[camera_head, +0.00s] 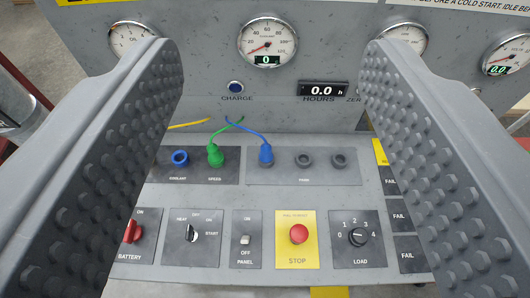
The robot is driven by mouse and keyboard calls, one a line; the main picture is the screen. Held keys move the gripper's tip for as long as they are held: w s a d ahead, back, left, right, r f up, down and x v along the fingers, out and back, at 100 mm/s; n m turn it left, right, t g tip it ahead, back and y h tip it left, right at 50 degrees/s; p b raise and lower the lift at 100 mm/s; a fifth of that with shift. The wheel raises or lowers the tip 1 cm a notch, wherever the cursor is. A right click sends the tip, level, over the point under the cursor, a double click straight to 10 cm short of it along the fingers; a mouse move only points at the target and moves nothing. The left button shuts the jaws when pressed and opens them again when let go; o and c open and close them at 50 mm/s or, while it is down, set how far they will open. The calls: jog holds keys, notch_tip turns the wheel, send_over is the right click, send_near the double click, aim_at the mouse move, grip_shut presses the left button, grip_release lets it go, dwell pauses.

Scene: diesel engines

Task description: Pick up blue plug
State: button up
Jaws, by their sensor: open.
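The blue plug (266,153) stands upright in a socket at the left end of the right-hand socket plate (338,177). A blue cable runs from its top up and to the left. My gripper (270,70) is open, with one studded grey finger at each side of the view. The blue plug lies between the fingers in the picture, beyond them, and neither finger appears to touch it.
A green plug (216,154) with a green cable stands close left of the blue plug; the cables cross. An empty blue-ringed socket (180,158) is further left. Two dark sockets (304,159) are to the right. A red stop button (298,234) and switches sit in front; gauges stand behind.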

aim_at(267, 152)
jog(key=w+d+f+g, duration=0.1)
jog(key=w+f, duration=0.8)
jog(key=f, duration=0.4)
jog(key=w+d+f, duration=0.1)
jog(key=w+f, duration=0.8)
jog(key=f, duration=0.3)
notch_tip(267, 152, down, 25)
jog(key=w+a+n+y, duration=0.1)
jog(key=w+a, duration=0.1)
jog(key=w, duration=0.1)
jog(key=shift+g, duration=0.5)
jog(key=shift+d+x, duration=0.1)
jog(key=shift+x, duration=3)
jog(key=shift+d+x, duration=0.15)
jog(key=shift+x, duration=2.95)
jog(key=shift+f, duration=0.1)
jog(key=shift+c, duration=0.3)
jog(key=c, duration=1)
jog(key=shift+c, duration=0.2)
